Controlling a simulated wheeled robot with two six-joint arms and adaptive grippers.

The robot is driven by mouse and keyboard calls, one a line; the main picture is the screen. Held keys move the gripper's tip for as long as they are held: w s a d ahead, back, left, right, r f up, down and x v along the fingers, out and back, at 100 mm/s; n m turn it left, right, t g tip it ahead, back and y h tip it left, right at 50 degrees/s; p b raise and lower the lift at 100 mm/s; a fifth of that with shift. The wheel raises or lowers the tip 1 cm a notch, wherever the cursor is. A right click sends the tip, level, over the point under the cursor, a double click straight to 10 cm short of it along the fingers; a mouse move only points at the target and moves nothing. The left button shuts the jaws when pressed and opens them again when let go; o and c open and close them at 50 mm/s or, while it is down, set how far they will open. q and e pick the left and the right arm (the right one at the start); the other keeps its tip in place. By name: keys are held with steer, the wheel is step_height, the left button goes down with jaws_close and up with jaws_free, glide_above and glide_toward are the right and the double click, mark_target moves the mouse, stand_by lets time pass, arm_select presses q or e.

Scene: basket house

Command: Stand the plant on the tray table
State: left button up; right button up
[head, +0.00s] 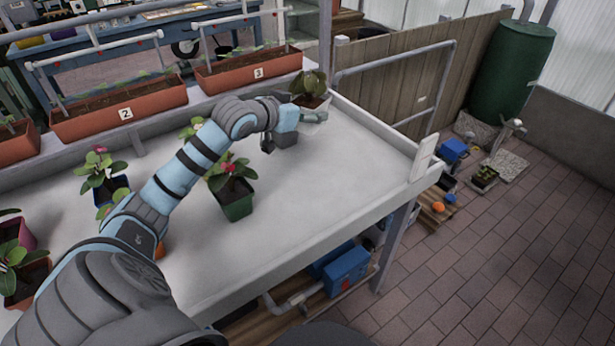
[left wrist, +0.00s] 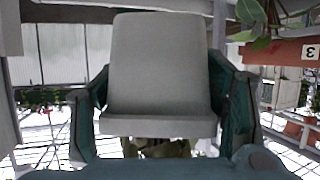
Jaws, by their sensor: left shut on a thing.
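A leafy green plant (head: 308,83) in a pale grey pot (head: 318,103) is in my left gripper (head: 306,117), near the far right part of the tray table (head: 330,165). In the left wrist view the grey pot (left wrist: 158,70) fills the space between the two fingers of my left gripper (left wrist: 160,115), which is shut on it. The wrist picture appears upside down, with the pot's wider rim low in the frame. The tray table is white with raised edges. I cannot tell the gap between pot and table. My right gripper is not in view.
Several potted plants stand on the table's left half, including one in a green pot (head: 236,203). Orange planters numbered 2 (head: 120,112) and 3 (head: 247,70) line the back. The table's right half is mostly clear. A white upright plate (head: 423,157) stands at its right corner.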

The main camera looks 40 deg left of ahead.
arm_select(q)
step_height(320, 180, down, 17)
steer(key=b, duration=0.5)
steer(key=shift+d+r, duration=0.1)
steer(key=shift+r, duration=0.05)
steer(key=o, duration=1.7)
steer(key=shift+o, duration=0.2)
steer(key=shift+r, duration=0.1)
